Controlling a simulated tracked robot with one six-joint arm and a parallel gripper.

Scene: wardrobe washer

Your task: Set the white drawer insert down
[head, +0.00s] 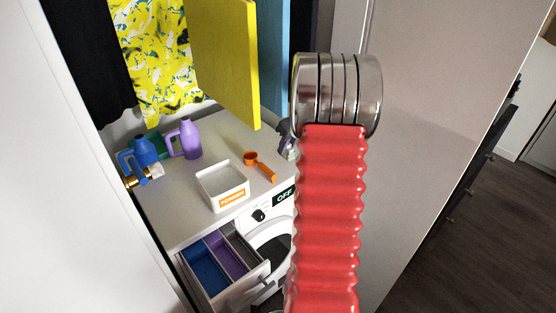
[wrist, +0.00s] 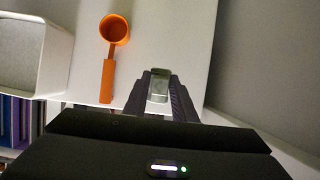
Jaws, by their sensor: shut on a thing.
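My gripper (wrist: 158,82) is shut on a small pale piece, the white drawer insert (wrist: 158,87), which shows between the fingertips in the wrist view. It looks greyish there, and the fingers hide its sides. The gripper is over the white washer top, to the right of the orange scoop. I cannot tell whether the insert touches the surface. In the head view my gripper (head: 286,141) is at the right edge of the washer top, partly behind my red arm, and the insert cannot be made out.
Purple (head: 185,140) and blue (head: 143,153) bottles stand behind. The drawer (head: 240,288) is open, with coloured compartments. A yellow door (head: 228,60) hangs above.

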